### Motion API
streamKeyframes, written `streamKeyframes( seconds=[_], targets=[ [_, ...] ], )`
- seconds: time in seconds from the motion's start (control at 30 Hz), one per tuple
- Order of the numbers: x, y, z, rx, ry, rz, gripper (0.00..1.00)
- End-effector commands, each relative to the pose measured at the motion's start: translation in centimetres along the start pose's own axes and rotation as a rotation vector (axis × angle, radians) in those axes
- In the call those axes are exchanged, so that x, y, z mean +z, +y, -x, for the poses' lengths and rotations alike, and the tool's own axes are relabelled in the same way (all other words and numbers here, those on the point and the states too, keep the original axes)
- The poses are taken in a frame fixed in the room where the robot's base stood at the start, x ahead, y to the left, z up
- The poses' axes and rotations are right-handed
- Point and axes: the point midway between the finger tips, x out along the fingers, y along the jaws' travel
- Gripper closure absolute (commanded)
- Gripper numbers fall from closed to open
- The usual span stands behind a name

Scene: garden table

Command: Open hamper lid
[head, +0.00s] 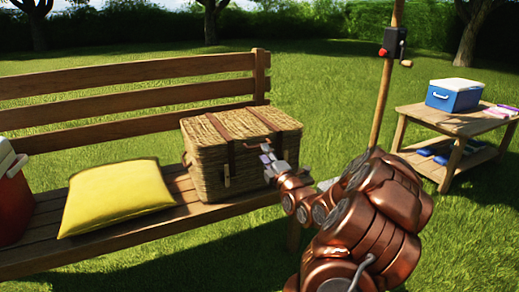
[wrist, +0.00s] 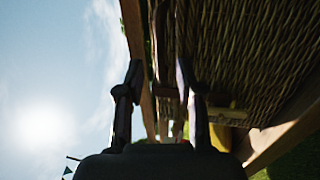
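The wicker hamper (head: 212,158) stands on the bench with its lid (head: 238,124) down. Two brown leather straps run over the lid and down the front, and a pale toggle (head: 227,176) hangs on the left strap. My gripper (head: 267,160) is at the hamper's front, near the right strap. In the wrist view the fingers of my gripper (wrist: 159,78) are apart, with the hamper's wicker (wrist: 240,50) beyond the right finger. A brown strap or edge shows behind and between the fingers. I cannot tell whether the fingers touch the hamper.
A yellow cushion (head: 114,195) lies on the wooden bench (head: 120,249) left of the hamper. A red cooler (head: 10,200) is at the far left. A pole (head: 381,105) stands behind my arm. A side table (head: 445,173) at right holds a blue cooler (head: 455,95).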

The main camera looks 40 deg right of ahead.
Motion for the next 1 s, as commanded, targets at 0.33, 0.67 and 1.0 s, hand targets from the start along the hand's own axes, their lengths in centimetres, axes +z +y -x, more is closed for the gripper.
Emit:
streamKeyframes(
  seconds=[0.33,0.67,1.0],
  targets=[
    [-0.1,-0.1,-3.5,0.001,0.001,0.0,0.63],
    [0.0,-0.1,-5.2,-0.002,0.0,0.0,0.63],
    [0.0,-0.1,-5.3,-0.002,0.0,0.0,0.64]
  ],
)
